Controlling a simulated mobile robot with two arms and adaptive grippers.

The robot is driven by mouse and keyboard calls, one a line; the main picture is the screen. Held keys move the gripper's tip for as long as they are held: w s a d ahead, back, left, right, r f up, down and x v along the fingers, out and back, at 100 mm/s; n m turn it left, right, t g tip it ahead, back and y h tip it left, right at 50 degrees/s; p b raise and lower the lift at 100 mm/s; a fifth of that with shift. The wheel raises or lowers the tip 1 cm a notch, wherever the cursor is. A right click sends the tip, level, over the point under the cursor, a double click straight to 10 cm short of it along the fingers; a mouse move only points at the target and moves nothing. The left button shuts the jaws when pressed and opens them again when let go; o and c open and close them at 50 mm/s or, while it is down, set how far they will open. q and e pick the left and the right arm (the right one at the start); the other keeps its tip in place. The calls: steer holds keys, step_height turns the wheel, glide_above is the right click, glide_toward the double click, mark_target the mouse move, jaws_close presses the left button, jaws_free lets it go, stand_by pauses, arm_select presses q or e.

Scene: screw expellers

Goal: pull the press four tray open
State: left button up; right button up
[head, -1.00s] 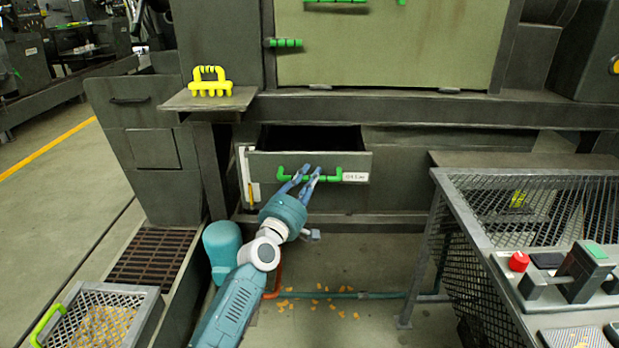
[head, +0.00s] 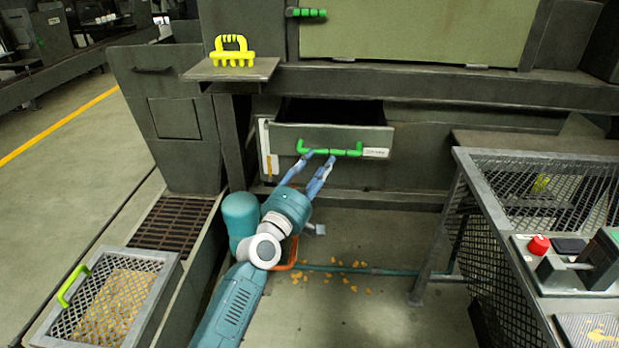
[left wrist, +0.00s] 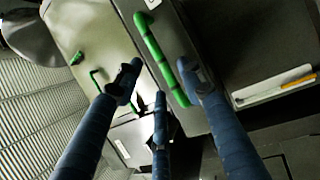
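The tray (head: 285,135) is a dark grey drawer under the press, standing partly pulled out, with a dark gap behind its front. Its green bar handle (head: 345,153) and a small white label are on the front. My left gripper (head: 318,162) is just below and in front of the handle, with its blue fingers spread. In the left wrist view the green handle (left wrist: 152,48) passes beside the spread fingers of the left gripper (left wrist: 160,88); no grip on it shows. Contact cannot be told. My right gripper is not in view.
A yellow handled tool (head: 232,52) sits on a small shelf (head: 205,72) above left. A mesh basket (head: 150,265) stands at the lower left. A mesh-sided table (head: 470,185) with a control panel stands at the right. Orange bits lie on the floor below the tray.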

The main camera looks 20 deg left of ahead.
arm_select(q)
steer(key=v, duration=0.5)
steer(key=shift+s, duration=0.1)
